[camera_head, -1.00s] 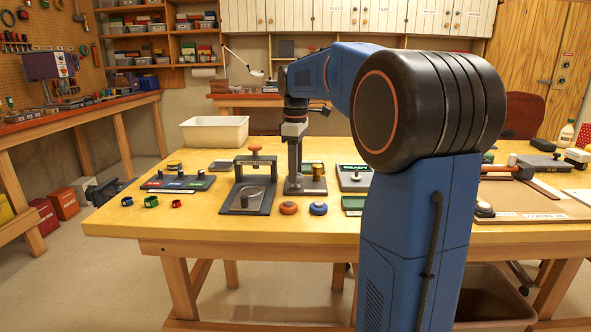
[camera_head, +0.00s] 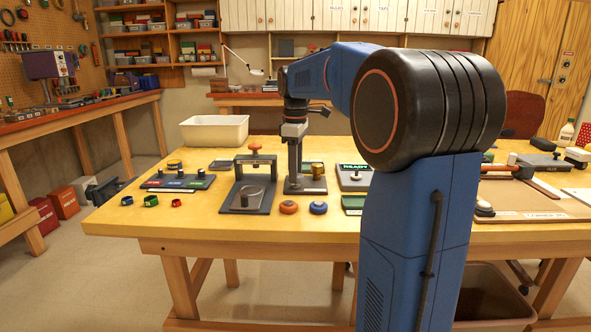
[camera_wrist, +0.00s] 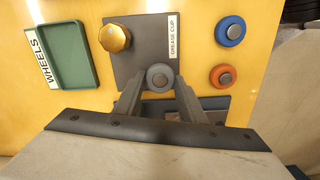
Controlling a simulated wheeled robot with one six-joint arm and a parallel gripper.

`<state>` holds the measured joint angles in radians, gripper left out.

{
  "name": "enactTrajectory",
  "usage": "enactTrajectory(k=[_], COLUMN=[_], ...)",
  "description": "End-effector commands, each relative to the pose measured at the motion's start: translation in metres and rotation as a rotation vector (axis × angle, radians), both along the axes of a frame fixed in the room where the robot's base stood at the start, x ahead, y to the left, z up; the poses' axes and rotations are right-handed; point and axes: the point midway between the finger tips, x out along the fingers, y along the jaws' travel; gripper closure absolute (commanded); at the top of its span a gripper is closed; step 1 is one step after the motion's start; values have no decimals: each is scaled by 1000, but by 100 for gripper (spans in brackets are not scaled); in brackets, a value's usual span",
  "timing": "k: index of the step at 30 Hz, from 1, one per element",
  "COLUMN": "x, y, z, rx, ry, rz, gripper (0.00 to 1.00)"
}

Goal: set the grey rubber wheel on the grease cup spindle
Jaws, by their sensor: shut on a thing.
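The grey rubber wheel (camera_wrist: 158,70) is between the fingertips of my gripper (camera_wrist: 160,82) in the wrist view. My gripper is shut on it, over the dark grease cup plate (camera_wrist: 145,55). The plate carries a brass knob (camera_wrist: 115,38) to the left of the wheel and a GREASE CUP label to the right. The spindle is not visible; I cannot tell whether the wheel is around it. In the head view my gripper (camera_head: 293,180) points straight down at the plate (camera_head: 305,190), left of the brass knob (camera_head: 319,169).
A blue wheel (camera_wrist: 230,31) and an orange wheel (camera_wrist: 223,76) lie beside the plate. A green WHEELS tray (camera_wrist: 65,57) lies on its other side. A small press frame (camera_head: 254,160) stands close left of my gripper.

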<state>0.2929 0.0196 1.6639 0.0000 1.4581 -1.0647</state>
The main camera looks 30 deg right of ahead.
Motion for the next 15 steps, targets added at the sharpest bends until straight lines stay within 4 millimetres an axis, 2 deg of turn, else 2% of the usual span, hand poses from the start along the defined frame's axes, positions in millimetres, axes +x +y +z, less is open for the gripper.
enactTrajectory(k=[15], x=[0], y=[0], z=[-6], rx=[0], ry=[0], rz=[0], gripper=[89])
